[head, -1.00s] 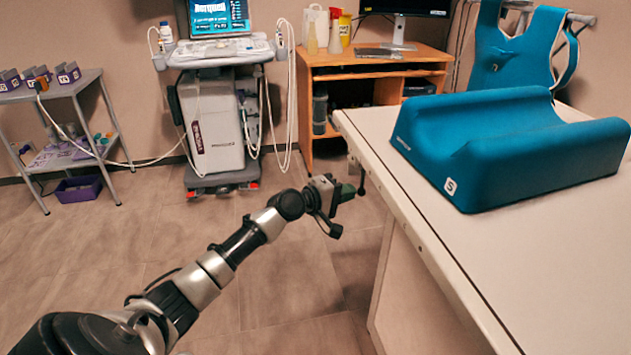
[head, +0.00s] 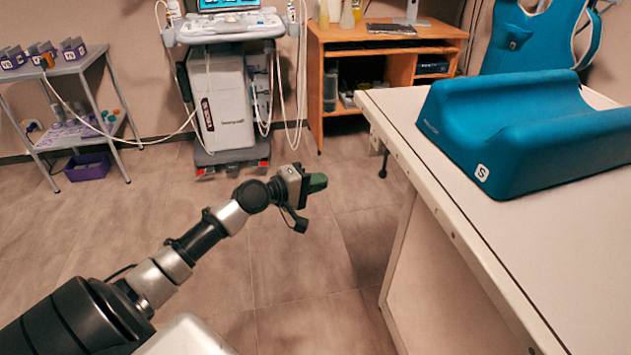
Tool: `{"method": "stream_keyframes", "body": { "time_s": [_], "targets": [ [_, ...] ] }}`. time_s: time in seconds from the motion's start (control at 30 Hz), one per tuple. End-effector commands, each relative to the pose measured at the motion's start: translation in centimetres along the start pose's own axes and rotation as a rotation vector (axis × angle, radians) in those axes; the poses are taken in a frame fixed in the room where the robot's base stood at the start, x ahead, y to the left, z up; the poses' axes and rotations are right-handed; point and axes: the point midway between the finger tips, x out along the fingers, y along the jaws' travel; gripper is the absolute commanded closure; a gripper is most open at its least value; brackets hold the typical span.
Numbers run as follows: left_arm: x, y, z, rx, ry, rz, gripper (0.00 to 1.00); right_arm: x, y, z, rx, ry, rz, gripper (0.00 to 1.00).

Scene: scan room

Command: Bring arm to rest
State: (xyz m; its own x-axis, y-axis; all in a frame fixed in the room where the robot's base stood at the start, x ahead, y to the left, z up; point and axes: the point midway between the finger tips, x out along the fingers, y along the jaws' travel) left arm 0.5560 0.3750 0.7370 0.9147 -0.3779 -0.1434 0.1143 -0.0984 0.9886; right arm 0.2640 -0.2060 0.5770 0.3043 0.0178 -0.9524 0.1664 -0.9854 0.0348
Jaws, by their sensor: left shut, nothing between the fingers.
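My left arm comes in from the lower left and stretches out over the open floor. My right gripper is not in the head view.
The white table (head: 400,120) fills the right side, with a blue cradle cushion (head: 520,140) on it. An ultrasound cart (head: 225,100), a wooden desk (head: 390,65) and a grey shelf rack (head: 60,75) stand at the back. The tiled floor around my arm is clear.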

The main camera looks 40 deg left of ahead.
Motion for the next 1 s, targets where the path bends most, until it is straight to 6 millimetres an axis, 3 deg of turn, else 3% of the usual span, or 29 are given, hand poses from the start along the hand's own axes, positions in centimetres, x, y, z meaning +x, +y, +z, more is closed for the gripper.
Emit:
{"method": "stream_keyframes", "body": {
  "time_s": [0.73,0.87,1.0],
  "targets": [
    [-0.5,-0.5,0.6,0.014,-0.011,-0.011,1.0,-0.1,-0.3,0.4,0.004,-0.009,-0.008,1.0],
    [-0.6,-3.2,4.2,0.117,-0.083,-0.088,1.0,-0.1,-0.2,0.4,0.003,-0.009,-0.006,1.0],
    [-2.0,-8.7,12.1,0.368,-0.245,-0.251,1.0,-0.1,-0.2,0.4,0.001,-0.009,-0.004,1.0]
  ]
}}
